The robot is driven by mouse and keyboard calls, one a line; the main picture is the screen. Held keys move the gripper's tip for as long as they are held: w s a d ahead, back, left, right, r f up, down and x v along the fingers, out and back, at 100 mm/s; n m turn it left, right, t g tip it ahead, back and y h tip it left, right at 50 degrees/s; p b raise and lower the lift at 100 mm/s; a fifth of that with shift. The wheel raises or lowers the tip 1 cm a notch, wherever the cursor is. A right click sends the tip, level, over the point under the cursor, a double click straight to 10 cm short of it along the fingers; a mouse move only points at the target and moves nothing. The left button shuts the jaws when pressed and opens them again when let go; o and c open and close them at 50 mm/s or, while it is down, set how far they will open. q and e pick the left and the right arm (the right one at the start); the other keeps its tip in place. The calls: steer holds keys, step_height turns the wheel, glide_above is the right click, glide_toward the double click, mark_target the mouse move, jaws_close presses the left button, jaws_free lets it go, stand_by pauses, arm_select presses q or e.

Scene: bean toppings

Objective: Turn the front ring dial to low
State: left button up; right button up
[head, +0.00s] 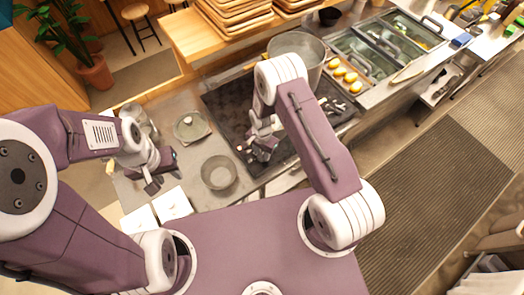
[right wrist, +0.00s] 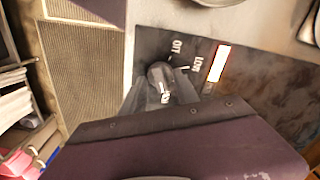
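The front ring dial (right wrist: 160,74) is a dark round knob on the stove's dark front panel, seen in the right wrist view. A label reading LOW (right wrist: 197,64) and another that looks like OFF (right wrist: 176,47) are printed beside it. My right gripper (right wrist: 160,92) is at the dial, with grey fingers on either side of it; I cannot tell whether they grip it. In the head view the right gripper (head: 262,152) is over the front edge of the stove (head: 225,100). My left gripper (head: 152,182) hangs at the left above the counter, away from the stove.
A large metal pot (head: 312,50) stands at the back of the stove. A glowing bar (right wrist: 219,63) is right of the labels. A grey bowl (head: 219,173) and a dish (head: 192,126) are left of the stove. Yellow items lie on a tray (head: 358,82) at its right.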

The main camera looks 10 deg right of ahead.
jaws_close()
steer(key=shift+f+n+b, duration=0.1)
steer(key=shift+n+b, duration=0.8)
steer(key=shift+n, duration=0.4)
steer(key=n+b, duration=0.1)
steer(key=n, duration=0.2)
steer(key=shift+n+b, duration=0.3)
steer(key=shift+b, duration=0.1)
steer(key=n+b, duration=0.2)
steer(key=n, duration=0.4)
steer(key=n+b, duration=0.1)
steer(key=n, duration=0.4)
steer(key=shift+n+b, duration=0.3)
steer(key=shift+b, duration=0.05)
